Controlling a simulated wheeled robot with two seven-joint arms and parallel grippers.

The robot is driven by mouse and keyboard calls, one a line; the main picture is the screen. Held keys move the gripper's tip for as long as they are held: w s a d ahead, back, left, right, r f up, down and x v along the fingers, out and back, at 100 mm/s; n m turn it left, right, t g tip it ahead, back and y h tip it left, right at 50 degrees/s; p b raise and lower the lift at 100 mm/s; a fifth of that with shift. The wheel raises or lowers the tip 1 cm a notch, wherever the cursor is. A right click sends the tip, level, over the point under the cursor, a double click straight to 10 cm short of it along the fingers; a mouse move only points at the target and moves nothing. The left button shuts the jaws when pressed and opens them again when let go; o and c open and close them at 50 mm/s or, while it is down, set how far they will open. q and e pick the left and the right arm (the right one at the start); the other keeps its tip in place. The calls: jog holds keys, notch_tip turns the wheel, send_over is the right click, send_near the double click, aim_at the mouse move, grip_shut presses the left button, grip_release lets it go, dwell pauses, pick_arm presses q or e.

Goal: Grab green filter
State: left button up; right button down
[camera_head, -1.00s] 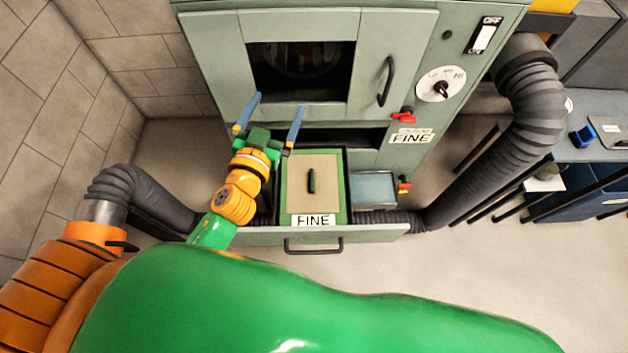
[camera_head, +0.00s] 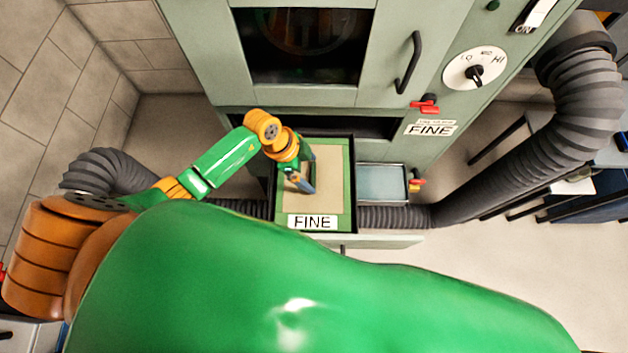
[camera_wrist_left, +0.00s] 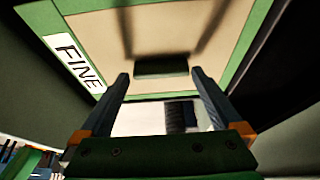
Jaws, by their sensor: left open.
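The green-framed filter (camera_head: 335,200) has a tan panel, a dark handle in its middle and a FINE label (camera_head: 312,222) at its front. It lies in the pulled-out drawer of the machine. My left gripper (camera_head: 304,182) is over the filter, close to its handle, and partly hides it. In the left wrist view the filter (camera_wrist_left: 195,22) fills the upper part, and the dark handle (camera_wrist_left: 161,67) shows between and beyond the two open fingers (camera_wrist_left: 160,85). The fingers look empty. I cannot tell whether they touch the filter. My right gripper is not in view.
The grey-green machine (camera_head: 213,55) stands behind the drawer (camera_head: 385,241). A small glass-topped tray (camera_head: 382,184) is right of the filter. A thick grey hose (camera_head: 500,165) runs along the right. Floor is clear at lower right.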

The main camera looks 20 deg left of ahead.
pick_arm(q)
jog(key=shift+x, duration=0.8)
jog(key=shift+r, duration=0.1)
jog(key=c, duration=1.4)
